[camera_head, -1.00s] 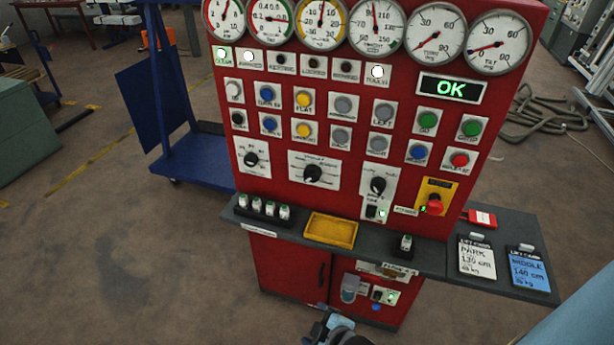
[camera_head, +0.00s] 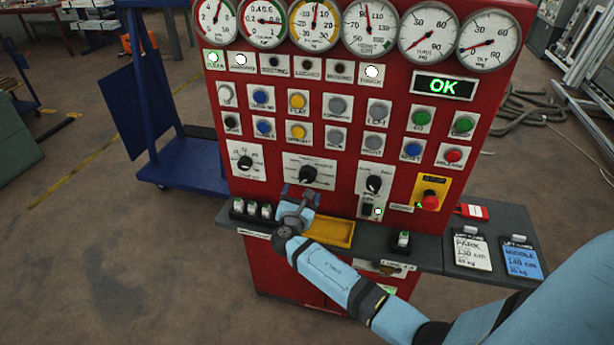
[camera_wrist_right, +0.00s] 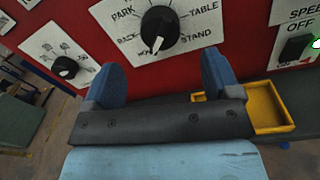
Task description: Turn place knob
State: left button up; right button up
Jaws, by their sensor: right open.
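The place knob (camera_head: 308,174) is a black rotary knob on a white plate in the middle of the red panel. In the right wrist view the knob (camera_wrist_right: 159,28) has labels reading PARK, TABLE and STAND around it, and another label at lower left is hard to read. Its white mark points down, slightly left. My right gripper (camera_head: 299,194) is just below the knob in the head view. In the right wrist view its two blue fingers (camera_wrist_right: 162,75) are wide apart, with nothing between them, and the knob is ahead, apart from them. My left gripper is out of view.
Another black knob (camera_head: 245,163) is to the left and a selector (camera_head: 374,184) to the right. A yellow tray (camera_head: 335,232) sits on the grey shelf (camera_head: 425,253) below. A red emergency button (camera_head: 430,200) and two cards (camera_head: 472,250) are at the right.

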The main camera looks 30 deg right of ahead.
aim_at(307, 180)
jog(key=x, duration=0.8)
jog(key=shift+p, duration=0.4)
jog(key=shift+c, duration=0.2)
jog(key=shift+f, duration=0.1)
jog(key=c, duration=0.9)
